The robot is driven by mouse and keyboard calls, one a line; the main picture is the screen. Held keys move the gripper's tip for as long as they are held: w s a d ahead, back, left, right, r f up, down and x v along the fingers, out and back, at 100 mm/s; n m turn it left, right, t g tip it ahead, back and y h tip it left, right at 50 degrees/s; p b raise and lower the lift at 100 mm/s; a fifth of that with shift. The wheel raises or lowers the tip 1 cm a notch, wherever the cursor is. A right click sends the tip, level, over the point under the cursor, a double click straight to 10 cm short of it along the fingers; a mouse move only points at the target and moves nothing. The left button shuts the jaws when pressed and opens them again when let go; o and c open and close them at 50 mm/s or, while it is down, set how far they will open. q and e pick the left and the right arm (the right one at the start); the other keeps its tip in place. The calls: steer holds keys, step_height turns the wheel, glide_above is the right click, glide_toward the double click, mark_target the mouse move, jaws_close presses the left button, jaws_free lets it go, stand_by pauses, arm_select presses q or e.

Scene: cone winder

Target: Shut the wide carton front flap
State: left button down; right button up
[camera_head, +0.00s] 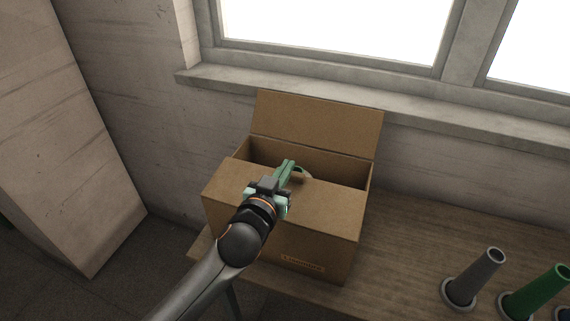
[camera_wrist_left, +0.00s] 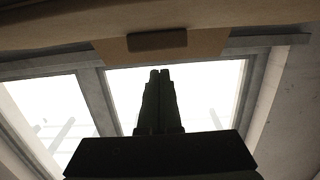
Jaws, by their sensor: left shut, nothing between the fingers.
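The wide carton (camera_head: 325,250) is a brown cardboard box on the wooden bench. Its back flap (camera_head: 318,122) stands up, leaning back toward the window. Its front flap (camera_head: 333,205) is folded inward over the front of the opening, and a dark gap shows behind it. My left gripper (camera_head: 289,166) is shut and empty, over the front flap with its fingertips near the flap's far edge. I cannot tell whether it touches the flap. In the left wrist view the closed fingers (camera_wrist_left: 160,75) point toward brown cardboard (camera_wrist_left: 208,44); which part is unclear. My right gripper is not in view.
A grey cone (camera_head: 482,275) and a green cone (camera_head: 541,290) stand on the bench (camera_head: 405,255) at the right. A windowsill (camera_head: 400,106) runs behind the carton. A pale block-like pillar (camera_head: 60,140) stands at the left. A small rounded object (camera_head: 304,174) shows at the carton's opening.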

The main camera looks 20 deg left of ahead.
arm_select(q)
steer(key=shift+w+f+b, duration=0.1)
steer(key=shift+f+b, duration=0.3)
steer(key=shift+f, duration=0.3)
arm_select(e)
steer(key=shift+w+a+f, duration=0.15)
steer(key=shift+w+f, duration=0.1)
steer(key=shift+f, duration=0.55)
arm_select(q)
steer(key=shift+w+f, duration=0.45)
steer(key=shift+f, duration=0.2)
